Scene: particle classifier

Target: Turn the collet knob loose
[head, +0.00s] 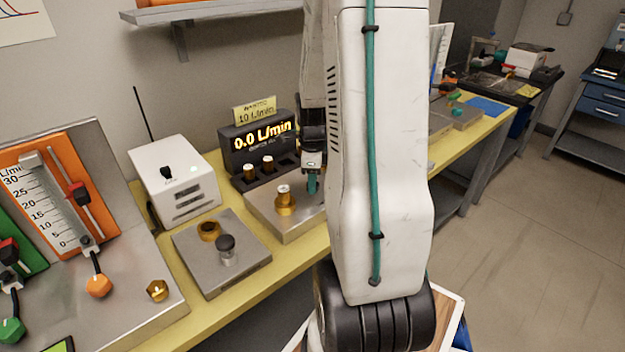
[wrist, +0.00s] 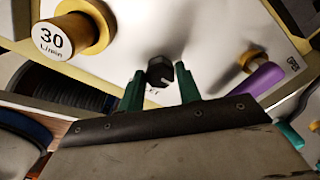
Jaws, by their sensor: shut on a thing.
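The collet knob (wrist: 161,73), black and faceted with a pale mark, sits on a pale plate in the wrist view. The two green fingers of my gripper (wrist: 159,78) stand on either side of it, shut on it. Lettering below the knob is mostly hidden by my gripper. In the head view my gripper (head: 313,180) is low over the steel block (head: 290,228), to the right of a brass fitting (head: 285,204) with a white top. The knob is hidden there behind my gripper and arm.
A brass piece marked 30 L/min (wrist: 72,33) stands left of the knob in the wrist view. A purple lever (wrist: 252,80) by the word OPEN lies right. In the head view, a display (head: 262,140) reads 0.0 L/min behind the block; a plate with a black-topped post (head: 226,250) stands left.

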